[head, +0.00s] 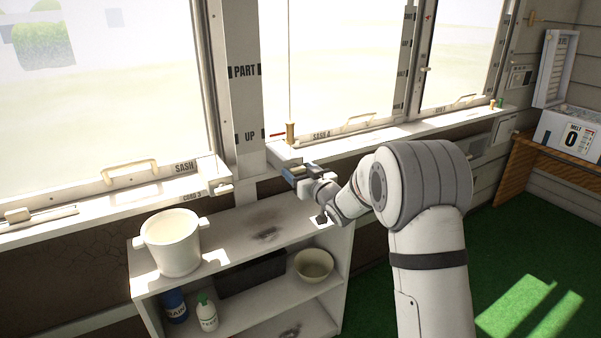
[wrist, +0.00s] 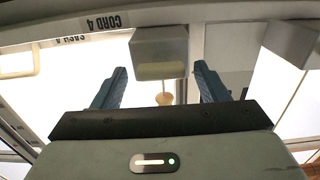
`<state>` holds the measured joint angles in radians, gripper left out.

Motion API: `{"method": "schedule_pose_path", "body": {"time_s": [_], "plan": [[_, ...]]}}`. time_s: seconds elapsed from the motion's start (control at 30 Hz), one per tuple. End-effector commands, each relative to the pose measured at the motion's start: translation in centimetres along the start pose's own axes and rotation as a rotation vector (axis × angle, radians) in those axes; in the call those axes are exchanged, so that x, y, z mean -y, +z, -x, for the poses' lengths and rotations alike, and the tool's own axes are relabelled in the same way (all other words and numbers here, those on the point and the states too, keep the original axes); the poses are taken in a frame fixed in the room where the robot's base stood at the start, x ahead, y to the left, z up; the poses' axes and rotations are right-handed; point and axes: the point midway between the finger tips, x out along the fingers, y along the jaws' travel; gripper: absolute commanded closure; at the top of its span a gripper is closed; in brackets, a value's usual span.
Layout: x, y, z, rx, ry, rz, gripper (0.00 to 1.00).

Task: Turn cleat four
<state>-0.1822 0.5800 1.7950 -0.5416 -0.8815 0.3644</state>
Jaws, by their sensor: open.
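My gripper (head: 288,171) is at the sill of the middle window, by the right side of the post. In the wrist view its two blue fingers (wrist: 160,68) are apart and empty. A grey block with a pale lower face, seemingly the cleat of cord four (wrist: 160,46), shows between and just beyond the fingertips. I see no clear contact. A label reading CORD 4 (wrist: 104,22) appears upside down beside it. In the head view my gripper hides this cleat. A wooden cord knob (head: 291,132) hangs above the sill; it also shows in the wrist view (wrist: 163,98).
A shelf unit (head: 143,287) stands below, with a white bucket (head: 172,245) on top and a bowl (head: 314,264) inside. Another cleat (head: 222,188) sits by the CORD 3 label (head: 192,196). Sash handles (head: 347,122) line the windows. Green floor is open at right.

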Motion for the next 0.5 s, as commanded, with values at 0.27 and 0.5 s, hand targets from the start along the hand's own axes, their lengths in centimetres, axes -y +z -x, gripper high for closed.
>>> {"method": "schedule_pose_path", "body": {"time_s": [0.27, 0.5], "plan": [[0.05, 0.03, -0.33, 0.001, 0.0, -0.001, 0.33], [0.09, 0.02, -0.33, 0.001, -0.001, -0.001, 0.5]]}}
